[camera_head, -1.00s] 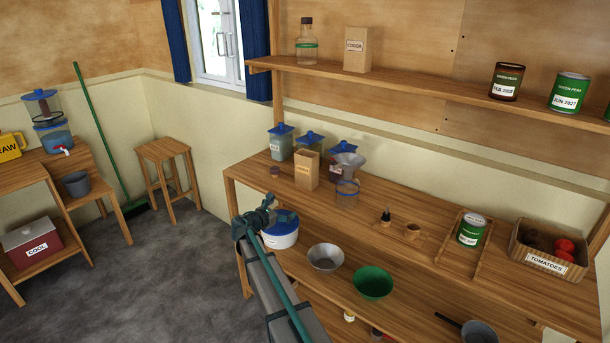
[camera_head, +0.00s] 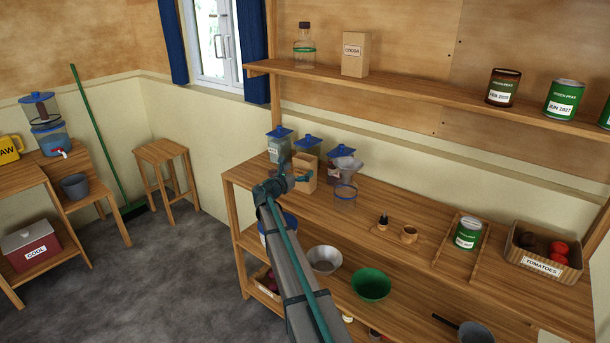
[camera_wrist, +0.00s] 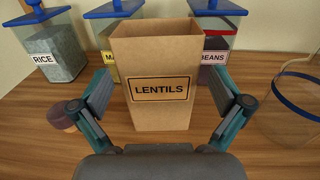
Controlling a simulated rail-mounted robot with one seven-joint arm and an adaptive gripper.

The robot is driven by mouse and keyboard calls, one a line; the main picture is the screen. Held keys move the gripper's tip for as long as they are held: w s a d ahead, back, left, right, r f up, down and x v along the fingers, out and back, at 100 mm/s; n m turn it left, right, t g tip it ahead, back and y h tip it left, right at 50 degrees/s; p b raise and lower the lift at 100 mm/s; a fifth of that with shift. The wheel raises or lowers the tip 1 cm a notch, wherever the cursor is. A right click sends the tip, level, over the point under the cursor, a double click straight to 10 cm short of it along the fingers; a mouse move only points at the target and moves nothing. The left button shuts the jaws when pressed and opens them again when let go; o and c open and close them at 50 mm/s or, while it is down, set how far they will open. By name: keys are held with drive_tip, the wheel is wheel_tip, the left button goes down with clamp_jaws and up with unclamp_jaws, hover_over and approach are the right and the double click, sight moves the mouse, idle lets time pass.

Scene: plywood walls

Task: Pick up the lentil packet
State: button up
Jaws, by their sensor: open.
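The lentil packet (camera_wrist: 158,110) is an open-topped brown paper packet labelled LENTILS. It stands upright on the wooden counter in the wrist view, centred between the fingers of my gripper (camera_wrist: 155,115). The fingers are open, one on each side, with a visible gap to the packet's left side; contact on the right cannot be told. In the head view my gripper (camera_head: 294,180) is at the counter's left part, with the packet (camera_head: 305,165) just behind it and partly hidden by it.
Behind the packet stand blue-lidded jars of rice (camera_wrist: 55,50), one partly hidden (camera_wrist: 112,35), and beans (camera_wrist: 215,35). A small brown jar (camera_wrist: 61,118) is at left.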

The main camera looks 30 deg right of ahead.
drive_tip(key=p+x, duration=0.1)
drive_tip(key=x, duration=0.2)
drive_tip(key=shift+w+d+r+p, duration=0.15)
drive_tip(key=shift+w+d+p, duration=0.15)
drive_tip(key=shift+w, duration=0.05)
drive_tip(key=shift+d, duration=0.3)
drive_tip(key=shift+c, duration=0.3)
drive_tip(key=c, duration=1.2)
drive_tip(key=shift+c, duration=0.2)
wheel_tip(320, 180, up, 34)
